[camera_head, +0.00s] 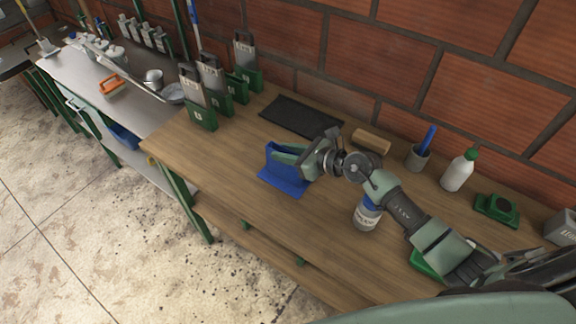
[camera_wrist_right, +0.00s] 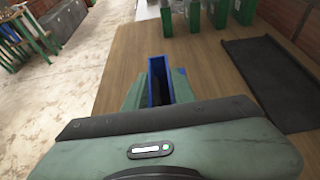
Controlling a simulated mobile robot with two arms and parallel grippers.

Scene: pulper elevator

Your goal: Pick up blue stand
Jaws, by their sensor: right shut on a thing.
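The blue stand (camera_head: 283,184) is on the wooden table, near its front edge, left of the middle in the head view. It has a flat base and an upright part. My right gripper (camera_head: 284,155) is shut on its upright part, with the arm reaching in from the right. In the right wrist view the top of the blue stand (camera_wrist_right: 159,78) shows as a narrow open slot between the green fingers (camera_wrist_right: 158,92). I cannot tell whether its base touches the table. My left gripper is not in view.
A black mat (camera_head: 301,116) lies behind the stand. Several green-based metal holders (camera_head: 201,112) stand at the table's left back. A wooden block (camera_head: 371,141), a cup with a blue pen (camera_head: 417,158), a white bottle (camera_head: 458,172) and a blue-topped jar (camera_head: 366,215) are to the right.

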